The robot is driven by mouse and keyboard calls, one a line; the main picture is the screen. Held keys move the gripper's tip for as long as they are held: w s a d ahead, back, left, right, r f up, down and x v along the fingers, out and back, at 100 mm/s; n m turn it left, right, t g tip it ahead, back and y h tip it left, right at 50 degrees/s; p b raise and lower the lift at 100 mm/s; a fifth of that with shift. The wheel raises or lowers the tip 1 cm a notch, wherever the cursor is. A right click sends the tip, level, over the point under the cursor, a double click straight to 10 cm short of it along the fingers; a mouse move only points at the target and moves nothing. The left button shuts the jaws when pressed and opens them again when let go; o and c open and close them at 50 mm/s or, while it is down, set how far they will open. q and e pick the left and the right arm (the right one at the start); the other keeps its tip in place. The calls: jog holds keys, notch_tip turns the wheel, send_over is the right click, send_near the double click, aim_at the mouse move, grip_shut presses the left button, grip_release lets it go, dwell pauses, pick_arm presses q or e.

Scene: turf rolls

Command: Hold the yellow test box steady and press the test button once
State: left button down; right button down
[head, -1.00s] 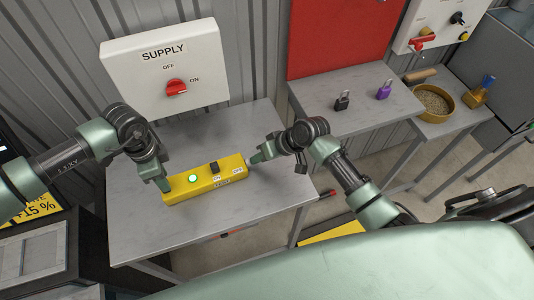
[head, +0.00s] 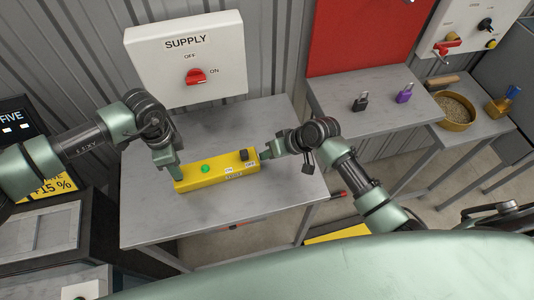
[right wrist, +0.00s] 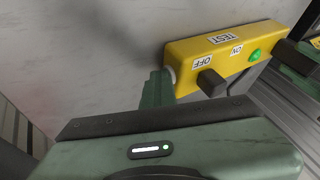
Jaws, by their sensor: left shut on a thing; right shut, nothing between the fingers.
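The yellow test box (head: 218,175) lies on the grey table below the supply panel. My left gripper (head: 177,173) is shut on its left end. In the right wrist view (right wrist: 228,47) the box shows a TEST label, a green lamp (right wrist: 255,56) and a black switch (right wrist: 211,82) beside the OFF label. A pale round button (right wrist: 172,72) sticks out of the box's end. My right gripper (head: 265,152) is shut and empty at this end, its tips (right wrist: 157,88) close to the button. I cannot tell whether they touch it.
The SUPPLY panel (head: 187,60) with a red handle (head: 195,76) stands behind the table (head: 210,220). Two padlocks (head: 361,101) (head: 404,93) stand on a second table at the right.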

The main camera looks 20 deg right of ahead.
pick_arm(q)
jog(key=shift+d, duration=0.25)
pick_arm(e)
jog(key=d, duration=0.4)
jog(key=shift+d+r, duration=0.1)
jog(key=shift+r, duration=0.3)
jog(key=v, duration=0.9)
pick_arm(q)
jog(key=shift+a, duration=0.1)
pick_arm(e)
jog(key=shift+d, duration=0.1)
pick_arm(q)
jog(key=c, duration=0.9)
grip_release()
